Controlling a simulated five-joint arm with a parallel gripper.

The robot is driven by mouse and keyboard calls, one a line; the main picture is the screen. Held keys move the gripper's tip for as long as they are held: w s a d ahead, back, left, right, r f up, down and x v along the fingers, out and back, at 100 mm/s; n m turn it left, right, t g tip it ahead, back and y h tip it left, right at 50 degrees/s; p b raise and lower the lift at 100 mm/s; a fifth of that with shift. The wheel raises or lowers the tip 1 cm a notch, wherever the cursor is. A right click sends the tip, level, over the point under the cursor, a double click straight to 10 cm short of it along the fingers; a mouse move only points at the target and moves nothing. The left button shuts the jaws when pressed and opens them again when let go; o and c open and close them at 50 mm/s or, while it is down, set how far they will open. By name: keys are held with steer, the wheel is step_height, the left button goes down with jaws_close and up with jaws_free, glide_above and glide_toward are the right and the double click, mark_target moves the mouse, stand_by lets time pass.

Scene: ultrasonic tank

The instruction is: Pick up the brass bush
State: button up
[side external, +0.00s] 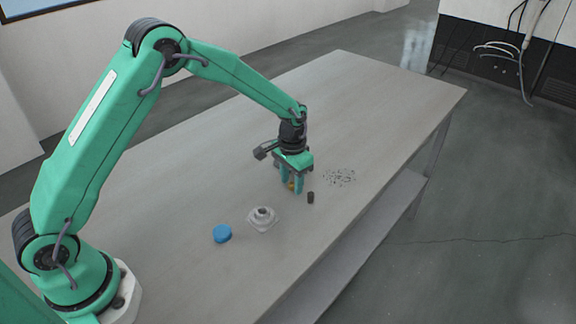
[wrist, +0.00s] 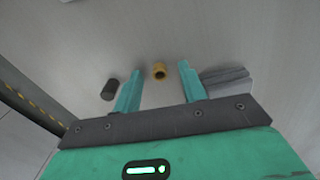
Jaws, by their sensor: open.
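In the side view the bush (side external: 291,186) is mostly hidden behind the green fingers, with a bit of gold showing. My gripper (side external: 294,187) points down there, low over the table. It is open and empty. Whether the fingertips are at the bush's height, I cannot tell.
A dark cylinder (side external: 310,197) stands close to the right of my fingers; it is left of them in the wrist view (wrist: 110,89). A grey flanged part (side external: 262,219) and a blue cap (side external: 222,233) lie nearer. Dark specks (side external: 340,177) mark the table (side external: 380,100).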

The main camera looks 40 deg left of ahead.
mark_target(292, 183)
steer(key=shift+c, duration=0.2)
jaws_close()
steer(key=shift+r, duration=0.1)
steer(key=shift+r, duration=0.45)
step_height(292, 183, up, 3)
steer(key=shift+r, duration=0.15)
steer(key=s+d+r, duration=0.6)
steer(key=s+d, duration=0.1)
steer(key=d, duration=0.2)
steer(key=shift+r, duration=0.35)
steer(key=shift+s, duration=0.1)
steer(key=s+a, duration=0.6)
steer(key=shift+a+f, duration=0.15)
steer(key=shift+a, duration=0.2)
